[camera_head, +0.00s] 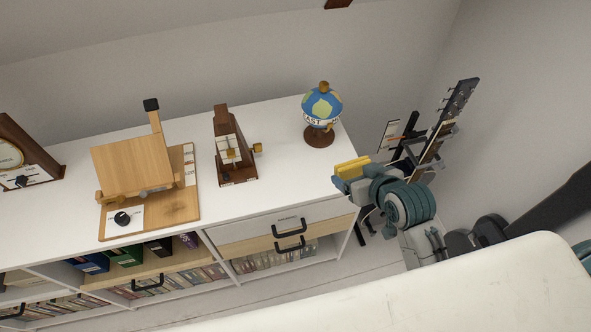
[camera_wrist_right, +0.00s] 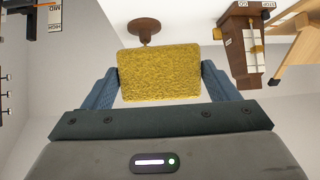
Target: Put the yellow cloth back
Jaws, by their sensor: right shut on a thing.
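The yellow cloth (camera_head: 351,166) is a small folded block at the right end of the white desk. It also shows in the right wrist view (camera_wrist_right: 160,74), textured and squarish, between the two blue-grey fingers. My right gripper (camera_head: 345,180) is shut on it, with its arm coming in from the lower right. I cannot tell whether the cloth touches the desk. My left gripper is in neither view.
A globe (camera_head: 322,105) stands near the desk's (camera_head: 275,155) back right. A brown wooden device (camera_head: 230,145) and a wooden easel-like stand (camera_head: 135,165) are further left. A guitar-like instrument (camera_head: 450,120) stands upright right of the desk. The desktop before the globe is clear.

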